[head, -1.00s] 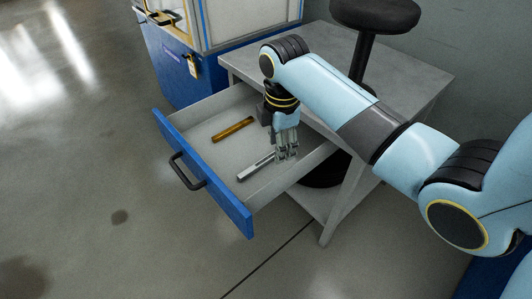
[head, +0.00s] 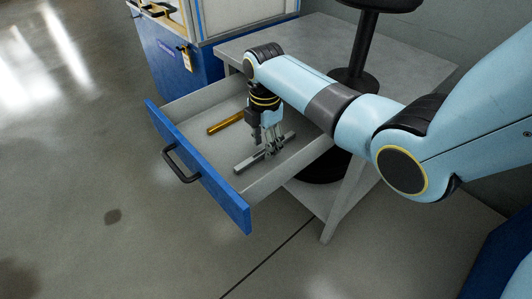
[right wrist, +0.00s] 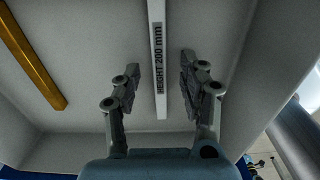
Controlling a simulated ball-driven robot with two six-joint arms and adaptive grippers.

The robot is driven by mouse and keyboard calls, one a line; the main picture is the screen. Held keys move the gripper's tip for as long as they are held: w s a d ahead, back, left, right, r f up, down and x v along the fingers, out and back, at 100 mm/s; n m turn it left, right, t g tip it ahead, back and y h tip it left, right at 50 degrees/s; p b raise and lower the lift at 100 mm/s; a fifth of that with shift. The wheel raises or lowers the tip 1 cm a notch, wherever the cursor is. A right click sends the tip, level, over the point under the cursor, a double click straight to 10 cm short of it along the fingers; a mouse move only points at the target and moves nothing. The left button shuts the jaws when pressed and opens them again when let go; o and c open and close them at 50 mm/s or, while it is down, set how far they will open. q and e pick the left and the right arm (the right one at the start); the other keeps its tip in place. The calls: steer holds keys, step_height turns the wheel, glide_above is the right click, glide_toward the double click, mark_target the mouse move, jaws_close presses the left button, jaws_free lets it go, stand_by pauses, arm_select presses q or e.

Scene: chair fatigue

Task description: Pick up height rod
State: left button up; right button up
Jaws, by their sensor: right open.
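The height rod is a light grey bar lying in the open drawer. In the head view the height rod (head: 246,164) shows on both sides of my gripper. In the right wrist view the height rod (right wrist: 157,60) bears the dark print "HEIGHT 200 mm" and lies between the two fingers. My right gripper (head: 269,150) points down into the drawer over the rod. In the right wrist view the right gripper (right wrist: 156,82) is open, one finger on each side of the rod, with a gap on both sides. My left gripper is not in view.
A brass-coloured bar (head: 226,123) lies in the drawer beside the rod. The drawer (head: 193,172) has a blue front with a black handle (head: 181,164). A blue cabinet (head: 170,65) stands at the back left.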

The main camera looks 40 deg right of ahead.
steer(key=shift+f, duration=0.85)
steer(key=shift+r, duration=0.1)
jaws_close()
